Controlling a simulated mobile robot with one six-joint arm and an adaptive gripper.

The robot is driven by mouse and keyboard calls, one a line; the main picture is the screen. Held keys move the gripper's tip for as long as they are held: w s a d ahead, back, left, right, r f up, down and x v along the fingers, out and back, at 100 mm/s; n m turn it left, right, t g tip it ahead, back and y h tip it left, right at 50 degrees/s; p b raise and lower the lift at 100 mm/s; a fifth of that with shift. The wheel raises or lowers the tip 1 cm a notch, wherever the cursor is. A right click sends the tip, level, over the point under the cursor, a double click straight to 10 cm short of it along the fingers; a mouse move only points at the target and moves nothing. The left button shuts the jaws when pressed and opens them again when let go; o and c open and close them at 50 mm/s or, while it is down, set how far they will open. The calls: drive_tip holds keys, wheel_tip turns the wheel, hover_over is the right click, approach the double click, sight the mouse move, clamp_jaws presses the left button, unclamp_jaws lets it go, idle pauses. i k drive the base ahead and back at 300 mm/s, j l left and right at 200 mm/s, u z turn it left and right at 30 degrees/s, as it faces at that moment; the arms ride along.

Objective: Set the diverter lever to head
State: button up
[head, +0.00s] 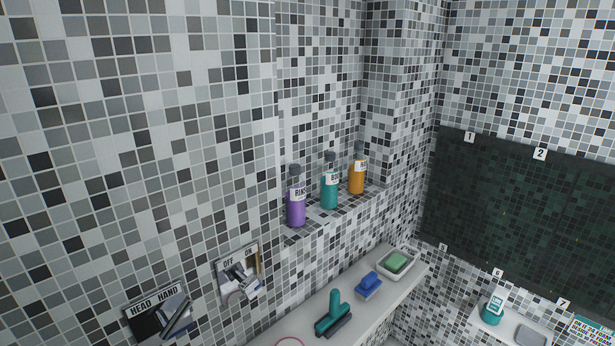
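The diverter plate (143,322) is on the mosaic wall at the bottom left. It is dark, with a white strip lettered HEAD on the left and HAND on the right. The diverter lever (178,318) is a slim grey bar on the plate's right half. It slants, its upper end towards the HAND side. The lower part of the plate is near the picture's bottom edge. My gripper is not in view.
A second plate marked OFF, with a chrome handle (240,279), sits right of the diverter. A niche holds purple (296,205), teal (330,188) and orange (357,175) bottles. A white ledge (392,290) below carries a teal squeegee (334,315), blue brush (368,285) and soap dish (412,265).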

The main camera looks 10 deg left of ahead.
sight(167, 325)
drive_tip(key=u, duration=1.55)
